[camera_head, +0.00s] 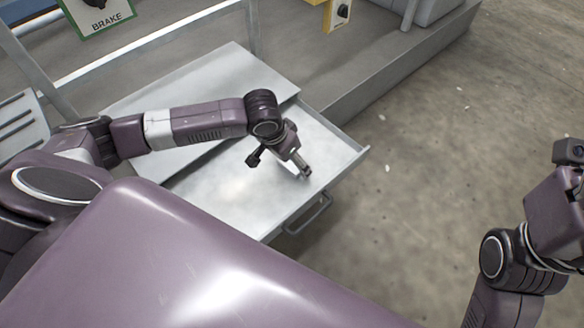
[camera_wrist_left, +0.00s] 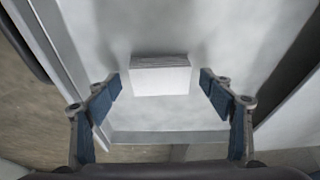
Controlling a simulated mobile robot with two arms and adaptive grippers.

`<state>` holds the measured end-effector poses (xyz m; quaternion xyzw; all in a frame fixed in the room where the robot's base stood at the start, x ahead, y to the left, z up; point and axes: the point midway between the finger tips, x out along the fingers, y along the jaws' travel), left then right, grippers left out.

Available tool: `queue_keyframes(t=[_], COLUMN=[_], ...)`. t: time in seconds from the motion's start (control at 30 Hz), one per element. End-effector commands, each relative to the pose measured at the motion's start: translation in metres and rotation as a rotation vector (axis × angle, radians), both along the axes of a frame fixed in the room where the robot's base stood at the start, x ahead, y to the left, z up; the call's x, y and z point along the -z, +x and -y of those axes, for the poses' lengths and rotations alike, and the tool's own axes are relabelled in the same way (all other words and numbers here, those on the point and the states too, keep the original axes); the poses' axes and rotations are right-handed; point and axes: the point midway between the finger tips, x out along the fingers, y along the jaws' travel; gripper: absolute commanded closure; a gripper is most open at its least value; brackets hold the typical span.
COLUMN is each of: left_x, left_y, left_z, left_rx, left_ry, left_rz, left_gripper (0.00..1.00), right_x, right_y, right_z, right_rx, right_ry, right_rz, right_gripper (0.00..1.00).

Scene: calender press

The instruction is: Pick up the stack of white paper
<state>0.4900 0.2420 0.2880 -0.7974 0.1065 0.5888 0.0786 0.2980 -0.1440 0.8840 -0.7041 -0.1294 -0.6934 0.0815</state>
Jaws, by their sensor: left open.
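The stack of white paper (camera_wrist_left: 160,78) shows in the left wrist view as a small white block in an open metal drawer (camera_wrist_left: 180,136). I cannot make the stack out in the head view, where the gripper and the drawer's glare are. My left gripper (camera_head: 304,172) points down over the open drawer (camera_head: 222,193). In the left wrist view its two blue-padded fingers are spread apart, one on each side of the stack, with visible gaps. Nothing is between the pads in contact. My right arm is at the right edge of the head view; its fingers are out of frame.
The drawer has raised walls and a front handle (camera_head: 308,213). A grey metal top (camera_head: 215,88) lies behind it. A machine with a BRAKE sign (camera_head: 100,14) and a yellow switch panel (camera_head: 337,14) stands at the back. The concrete floor (camera_head: 430,150) to the right is clear.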

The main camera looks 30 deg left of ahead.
Motion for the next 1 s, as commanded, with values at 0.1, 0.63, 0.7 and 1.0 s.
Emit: queue_keyframes(t=[0.1,0.63,0.7,1.0], left_x=[0.0052,0.0044,0.0043,0.0016], left_y=[0.0017,0.0017,0.0018,0.0018], left_z=[0.0004,0.0005,0.0005,0.0005], left_rx=[0.0,0.001,0.001,0.001], left_ry=[0.0,0.0,0.0,0.0], left_rz=[0.001,0.001,0.001,0.001], left_gripper=[0.25,0.58,0.63,0.63], right_x=[-0.0013,-0.0025,-0.0026,-0.0043], right_y=[-0.001,-0.001,-0.0011,-0.0014], right_z=[-0.0004,-0.0006,-0.0006,-0.0005], right_rx=[0.0,0.0,0.0,0.0], right_ry=[-0.001,-0.002,-0.002,-0.002], right_rz=[0.011,0.011,0.011,0.012], right_gripper=[0.26,0.26,0.26,0.26])
